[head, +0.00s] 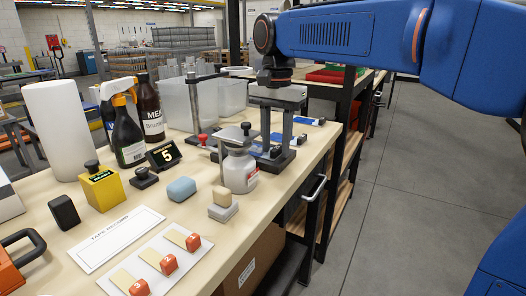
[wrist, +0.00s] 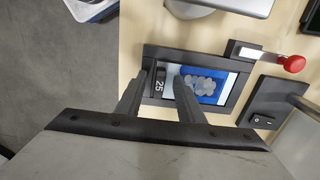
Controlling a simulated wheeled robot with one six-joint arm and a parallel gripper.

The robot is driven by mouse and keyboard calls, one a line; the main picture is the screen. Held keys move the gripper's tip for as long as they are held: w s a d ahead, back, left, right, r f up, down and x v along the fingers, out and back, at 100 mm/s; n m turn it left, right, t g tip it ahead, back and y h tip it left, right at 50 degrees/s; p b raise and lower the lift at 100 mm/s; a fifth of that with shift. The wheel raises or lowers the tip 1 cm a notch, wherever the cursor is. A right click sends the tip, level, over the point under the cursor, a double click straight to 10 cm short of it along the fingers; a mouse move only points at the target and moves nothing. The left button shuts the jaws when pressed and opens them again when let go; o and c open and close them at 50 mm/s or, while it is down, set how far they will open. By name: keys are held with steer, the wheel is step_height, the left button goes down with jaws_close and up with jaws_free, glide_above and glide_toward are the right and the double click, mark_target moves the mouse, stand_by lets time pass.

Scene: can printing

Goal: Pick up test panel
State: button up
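The likely test panel (wrist: 203,88), blue and white with pale round shapes, lies in a dark rectangular frame (wrist: 238,97) in the wrist view. A black block marked "25" (wrist: 159,86) sits at its left end. My gripper (wrist: 164,72) is over this end, its two fingers apart on either side of the block. Pale surface shows between the block and the right finger, so it looks open. Height above the panel is hard to judge.
In the head view, a white jar (head: 240,172), spray bottle (head: 127,135) and labelled orange blocks (head: 168,264) stand on the bench. Floor at right is clear.

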steer(key=shift+c, duration=0.6)
jaws_close()
